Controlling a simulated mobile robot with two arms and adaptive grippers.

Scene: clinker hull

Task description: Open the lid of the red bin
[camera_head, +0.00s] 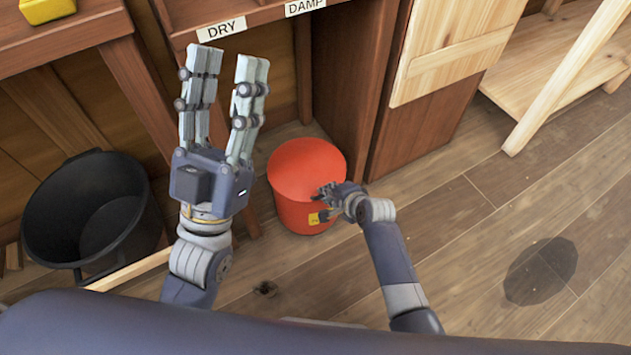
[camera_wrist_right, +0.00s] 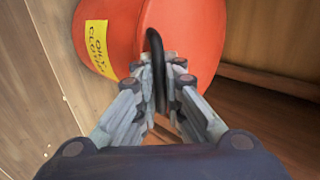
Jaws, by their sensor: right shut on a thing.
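The red bin (camera_head: 296,210) stands on the floor below the shelf labelled DAMP, with its red lid (camera_head: 302,163) lying closed on top as far as I can see. My right gripper (camera_head: 327,195) is at the bin's front right edge. In the right wrist view the right gripper (camera_wrist_right: 162,75) is shut on a black handle (camera_wrist_right: 156,48) that rises at the lid's edge. A yellow label (camera_wrist_right: 97,47) with dark lettering is on the bin's side. My left gripper (camera_head: 222,75) is raised with its fingers apart, empty, left of the bin and well above it.
A black tub (camera_head: 40,215) stands on the floor at the left. A wooden cabinet (camera_head: 400,130) rises close behind the bin at the right. A pale wooden bench (camera_head: 570,75) is at the upper right. The plank floor right of the bin is clear, with a dark patch (camera_head: 540,270).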

